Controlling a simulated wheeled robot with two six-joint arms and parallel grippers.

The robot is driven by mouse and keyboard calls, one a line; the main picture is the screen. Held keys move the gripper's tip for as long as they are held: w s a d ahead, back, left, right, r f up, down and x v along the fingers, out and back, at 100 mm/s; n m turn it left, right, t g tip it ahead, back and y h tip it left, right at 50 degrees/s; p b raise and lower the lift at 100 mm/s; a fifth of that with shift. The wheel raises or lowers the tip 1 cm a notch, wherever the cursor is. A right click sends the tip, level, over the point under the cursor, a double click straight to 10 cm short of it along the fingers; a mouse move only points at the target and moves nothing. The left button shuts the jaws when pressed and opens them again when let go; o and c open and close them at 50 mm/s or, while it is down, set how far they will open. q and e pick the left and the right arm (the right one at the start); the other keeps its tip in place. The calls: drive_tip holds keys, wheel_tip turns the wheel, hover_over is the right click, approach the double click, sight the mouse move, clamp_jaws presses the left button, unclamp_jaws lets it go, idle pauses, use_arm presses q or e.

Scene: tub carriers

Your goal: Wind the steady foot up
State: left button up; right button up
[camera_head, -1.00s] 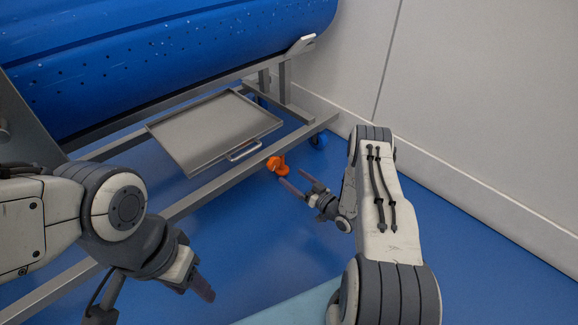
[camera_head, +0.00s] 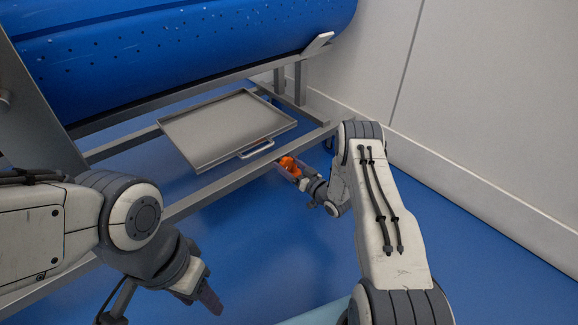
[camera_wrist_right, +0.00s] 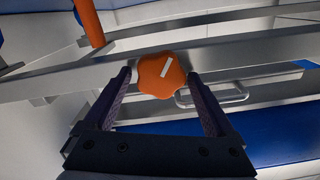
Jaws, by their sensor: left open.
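An orange lobed knob (camera_wrist_right: 162,75) with a white mark sits at the cart's lower rail, near its right end. In the head view the knob (camera_head: 289,162) is partly covered by my right gripper (camera_head: 292,172). In the right wrist view my right gripper (camera_wrist_right: 160,76) is open, with one finger on each side of the knob and a small gap showing at each side. An orange post (camera_wrist_right: 89,22) stands near the knob. I cannot make out the steady foot's lower end. My left gripper (camera_head: 207,296) is open and empty at the lower left; only one finger shows clearly.
A grey metal tray (camera_head: 225,125) with a handle (camera_head: 257,149) lies on the cart frame behind the lower rail (camera_head: 225,184). A blue perforated tub (camera_head: 180,55) is above. A pale wall (camera_head: 490,130) stands at the right. The blue floor (camera_head: 270,250) in front is clear.

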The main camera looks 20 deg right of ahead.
drive_tip(key=c, duration=1)
drive_tip(key=m+p, duration=0.2)
drive_tip(key=m, duration=0.1)
drive_tip(key=shift+r, duration=0.1)
drive_tip(key=m+p, duration=0.1)
drive_tip(key=m, duration=0.1)
drive_tip(key=m+p, duration=0.1)
drive_tip(key=m, duration=0.2)
drive_tip(key=shift+d+f+m, duration=0.15)
drive_tip(key=shift+f+m, duration=0.05)
drive_tip(key=shift+m, duration=0.1)
drive_tip(key=m+p, duration=0.1)
drive_tip(key=m, duration=0.4)
drive_tip(key=shift+f, duration=0.15)
drive_tip(key=m, duration=0.6)
drive_tip(key=shift+f+p, duration=0.15)
drive_tip(key=shift+p, duration=0.2)
